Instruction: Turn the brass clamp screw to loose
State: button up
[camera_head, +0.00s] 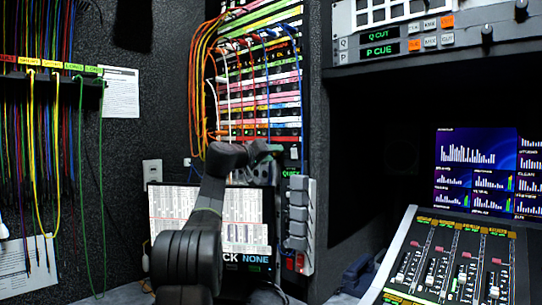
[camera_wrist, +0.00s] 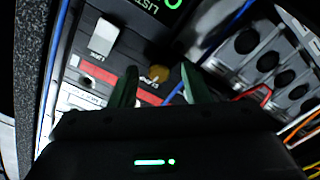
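A small round brass screw (camera_wrist: 159,75) shows in the wrist view on a dark panel with red and white label strips. My gripper (camera_wrist: 160,70) is open, its two dark green fingers standing on either side of the screw with a gap to each. I cannot tell whether the fingertips reach as deep as the screw head. In the head view my gripper (camera_head: 266,149) is at the lower part of the patch rack, and the screw cannot be made out there.
A white switch (camera_wrist: 104,38) is left of the screw in the wrist view. A grey socket strip (camera_head: 298,222) hangs at the rack's right edge. Patch cables (camera_head: 197,95) loop down the rack's left side. A monitor (camera_head: 165,215) stands behind my arm, and a mixing desk (camera_head: 450,262) is at right.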

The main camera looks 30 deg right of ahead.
jog(key=shift+a, duration=0.1)
jog(key=b+v, duration=0.2)
jog(key=v, duration=1.1)
jog(key=shift+s+a+b, duration=0.2)
jog(key=shift+a+b, duration=0.1)
jog(key=p+x, duration=0.2)
jog(key=x, duration=1.2)
jog(key=shift+p, duration=0.35)
jog(key=shift+a, duration=0.1)
